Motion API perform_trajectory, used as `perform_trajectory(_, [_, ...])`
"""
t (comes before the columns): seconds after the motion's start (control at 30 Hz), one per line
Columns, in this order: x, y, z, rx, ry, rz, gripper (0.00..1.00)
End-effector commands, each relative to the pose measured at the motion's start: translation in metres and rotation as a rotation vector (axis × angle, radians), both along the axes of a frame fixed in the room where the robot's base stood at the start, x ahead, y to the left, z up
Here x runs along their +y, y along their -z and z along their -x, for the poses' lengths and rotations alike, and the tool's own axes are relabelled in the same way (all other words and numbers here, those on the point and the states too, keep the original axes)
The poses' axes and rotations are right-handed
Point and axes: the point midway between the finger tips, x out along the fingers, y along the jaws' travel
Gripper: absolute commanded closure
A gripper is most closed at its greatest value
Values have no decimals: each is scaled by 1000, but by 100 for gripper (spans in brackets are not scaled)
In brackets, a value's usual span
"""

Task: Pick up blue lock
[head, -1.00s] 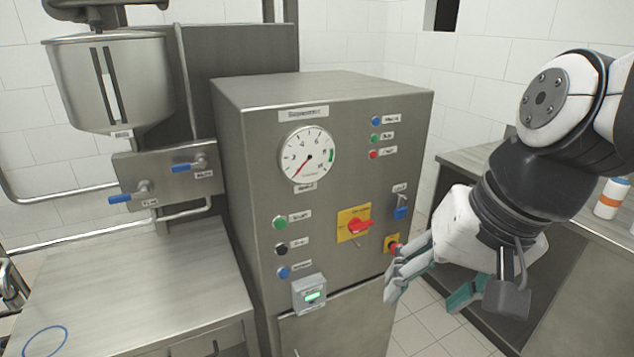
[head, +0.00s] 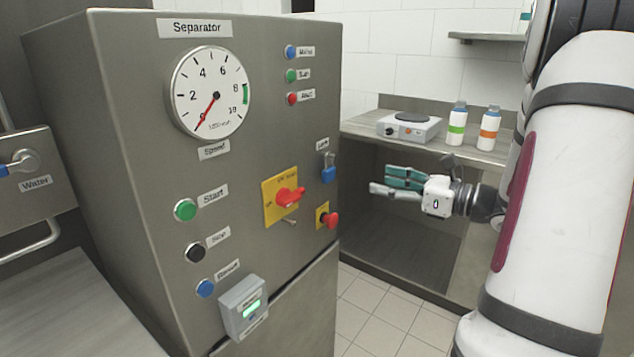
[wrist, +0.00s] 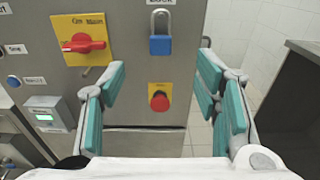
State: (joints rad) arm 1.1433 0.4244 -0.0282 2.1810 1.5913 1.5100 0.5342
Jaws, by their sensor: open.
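The blue lock (head: 328,173) is a small padlock with a blue body and grey shackle. It hangs under a label on the right part of the separator's front panel (head: 240,150). In the wrist view the lock (wrist: 160,44) is at the top centre, beyond the fingers and a little above the gap between them. My gripper (head: 398,183) is open and empty, its teal-padded fingers pointing left toward the panel, apart from the lock. In the wrist view my gripper (wrist: 160,88) has its fingers spread to both sides.
A red rotary switch on a yellow plate (head: 270,212) and a red emergency button (head: 331,219) sit near the lock. A counter with a hot plate (head: 408,127) and two bottles (head: 457,125) stands behind my gripper. Open floor (head: 385,312) lies between panel and counter.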

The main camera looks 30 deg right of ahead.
Motion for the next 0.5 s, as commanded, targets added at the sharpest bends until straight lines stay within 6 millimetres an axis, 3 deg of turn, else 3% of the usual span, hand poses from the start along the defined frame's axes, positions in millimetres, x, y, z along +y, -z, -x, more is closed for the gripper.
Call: perform_trajectory(0.5, [25, 5, -74, -2, 4, -5, 43])
